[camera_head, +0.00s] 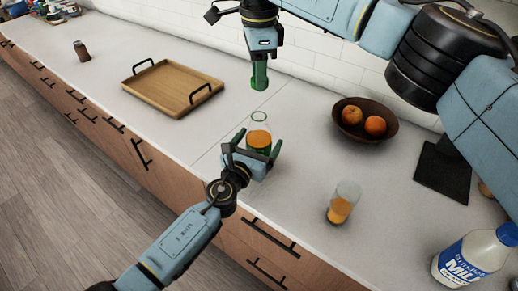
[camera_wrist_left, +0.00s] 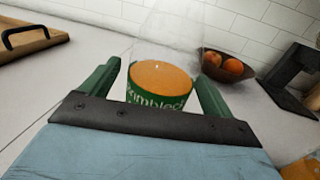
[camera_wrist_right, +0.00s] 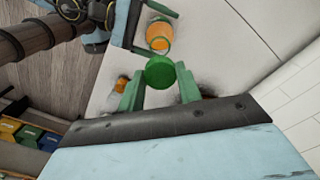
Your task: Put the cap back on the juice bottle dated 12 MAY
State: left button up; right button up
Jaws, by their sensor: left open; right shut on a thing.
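A clear juice bottle (camera_head: 259,140) with orange juice and a green label stands uncapped on the counter. The left wrist view shows the bottle (camera_wrist_left: 160,82) with part of a brand name; I cannot read a date. My left gripper (camera_head: 252,143) is open, its fingers on either side of the bottle. My right gripper (camera_head: 260,80) points down, above and beyond the bottle in the head view. It is shut on a round green cap (camera_wrist_right: 161,72), seen in the right wrist view; the fingers mostly hide it in the head view.
A clear container with orange juice (camera_head: 342,203) stands at right, near a milk bottle (camera_head: 472,258). A fruit bowl (camera_head: 364,122) and dark stand (camera_head: 443,172) are behind. A wooden tray (camera_head: 173,83) and small brown jar (camera_head: 81,51) are left. Counter between is clear.

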pick_arm(q)
jog(key=c, duration=1.5)
pick_arm(e)
send_over(258, 111)
jog(key=shift+w+f, duration=0.1)
jog(key=shift+f, duration=2.4)
jog(key=shift+f, duration=0.9)
jog(key=shift+f, duration=0.5)
